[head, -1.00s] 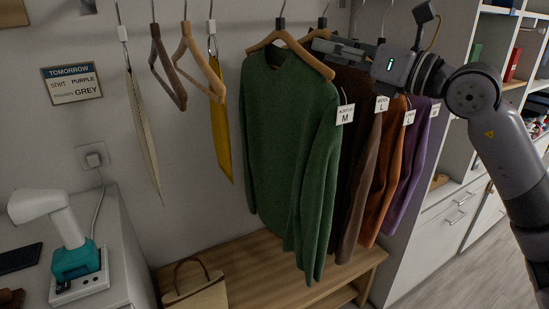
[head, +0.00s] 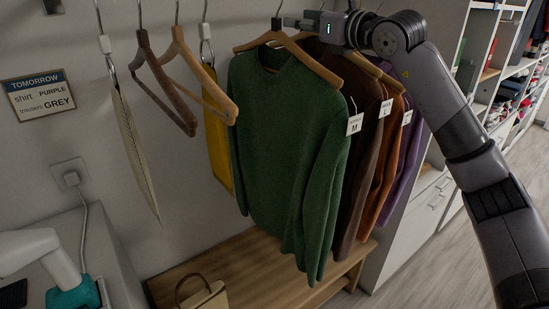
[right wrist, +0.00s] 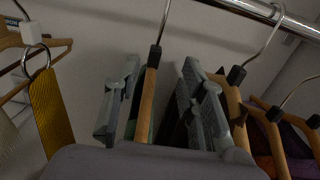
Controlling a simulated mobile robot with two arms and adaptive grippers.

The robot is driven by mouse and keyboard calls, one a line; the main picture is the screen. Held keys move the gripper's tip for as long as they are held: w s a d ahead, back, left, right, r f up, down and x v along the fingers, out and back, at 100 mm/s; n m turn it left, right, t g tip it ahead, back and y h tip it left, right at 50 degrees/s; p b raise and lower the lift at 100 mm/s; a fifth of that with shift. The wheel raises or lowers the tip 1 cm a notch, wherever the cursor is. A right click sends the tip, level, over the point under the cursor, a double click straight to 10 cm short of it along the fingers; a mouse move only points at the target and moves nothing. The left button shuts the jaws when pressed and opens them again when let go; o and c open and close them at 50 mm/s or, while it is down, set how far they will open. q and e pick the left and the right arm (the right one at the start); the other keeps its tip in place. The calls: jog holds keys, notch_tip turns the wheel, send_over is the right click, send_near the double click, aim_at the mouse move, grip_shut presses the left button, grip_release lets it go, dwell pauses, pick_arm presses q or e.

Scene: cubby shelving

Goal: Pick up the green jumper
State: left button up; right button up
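The green jumper (head: 285,150) hangs on a wooden hanger (head: 318,68) at the front of the row of clothes. My right gripper (head: 290,22) is at the top of this hanger, beside its hook. In the right wrist view my right gripper (right wrist: 158,100) is open, with one finger on each side of the wooden hanger (right wrist: 147,103) and gaps visible. Only a small strip of green shows there behind the hanger. Whether a finger touches the hanger cannot be told. My left gripper is in no view.
Brown, orange (head: 390,155) and purple (head: 408,160) garments hang close behind the jumper. A wooden bench (head: 255,270) stands below. The rail (right wrist: 260,10) runs above the gripper.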

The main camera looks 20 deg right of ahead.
aim_at(279, 21)
jog(key=shift+p+x, duration=0.35)
jog(key=shift+x, duration=0.45)
jog(key=p+x, duration=0.1)
jog(key=x, duration=0.1)
jog(key=p+x, duration=0.2)
jog(key=shift+a, duration=0.45)
jog(key=shift+w+f, duration=0.15)
jog(key=shift+w, duration=0.2)
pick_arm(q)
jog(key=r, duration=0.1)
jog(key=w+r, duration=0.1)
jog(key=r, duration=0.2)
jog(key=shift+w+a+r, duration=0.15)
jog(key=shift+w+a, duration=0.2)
pick_arm(e)
jog(key=shift+s, duration=0.1)
jog(key=shift+c, duration=0.2)
jog(key=c, duration=0.8)
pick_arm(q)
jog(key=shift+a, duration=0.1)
pick_arm(e)
grip_shut()
